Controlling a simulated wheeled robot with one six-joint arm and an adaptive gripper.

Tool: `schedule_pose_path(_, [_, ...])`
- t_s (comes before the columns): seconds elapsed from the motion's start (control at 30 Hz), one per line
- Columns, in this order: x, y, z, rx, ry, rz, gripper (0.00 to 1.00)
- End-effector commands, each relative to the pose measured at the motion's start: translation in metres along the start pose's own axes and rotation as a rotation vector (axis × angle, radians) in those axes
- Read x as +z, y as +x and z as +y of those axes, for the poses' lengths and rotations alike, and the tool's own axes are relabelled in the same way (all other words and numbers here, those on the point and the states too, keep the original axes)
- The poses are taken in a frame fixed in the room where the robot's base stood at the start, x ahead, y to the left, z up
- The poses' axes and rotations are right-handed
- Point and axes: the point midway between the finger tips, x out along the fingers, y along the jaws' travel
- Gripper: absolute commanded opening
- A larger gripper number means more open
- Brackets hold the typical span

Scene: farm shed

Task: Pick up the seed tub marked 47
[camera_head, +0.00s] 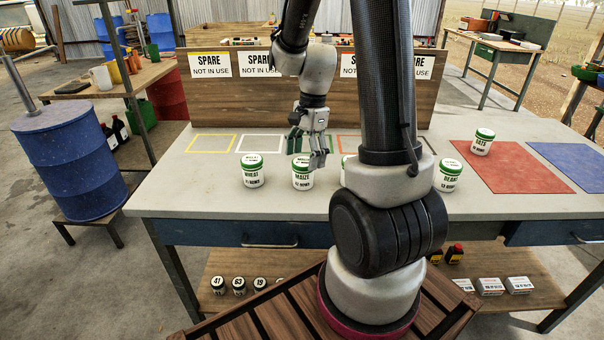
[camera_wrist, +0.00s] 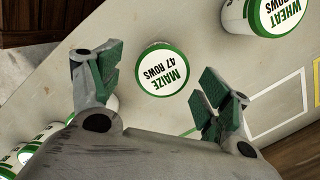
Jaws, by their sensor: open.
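The seed tub marked 47 (camera_head: 303,179) is white with a green-rimmed lid reading MAIZE. It stands upright on the grey table, in the row near the front edge. In the wrist view, its lid (camera_wrist: 162,69) lies in the gap between my two fingers, ahead of them. My gripper (camera_head: 307,150) is open and empty, behind and above the tub in the head view; its green-padded fingers also show in the wrist view (camera_wrist: 160,88). I see no contact with the tub.
The WHEAT tub (camera_head: 252,172) stands close on the left. Another tub (camera_head: 345,168) is partly hidden behind my arm. A wooden panel (camera_head: 310,105) rises at the back.

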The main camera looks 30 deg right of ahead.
Motion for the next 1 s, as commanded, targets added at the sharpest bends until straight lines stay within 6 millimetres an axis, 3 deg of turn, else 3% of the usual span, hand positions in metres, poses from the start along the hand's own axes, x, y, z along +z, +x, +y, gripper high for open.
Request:
schedule_pose_path(0.4, [0.001,0.059,-0.003,0.003,-0.002,-0.001,0.77])
schedule_pose_path(0.67, [0.001,0.063,-0.003,0.000,-0.003,0.000,0.77])
schedule_pose_path(1.0, [0.001,0.062,-0.003,0.000,-0.003,0.000,0.23])
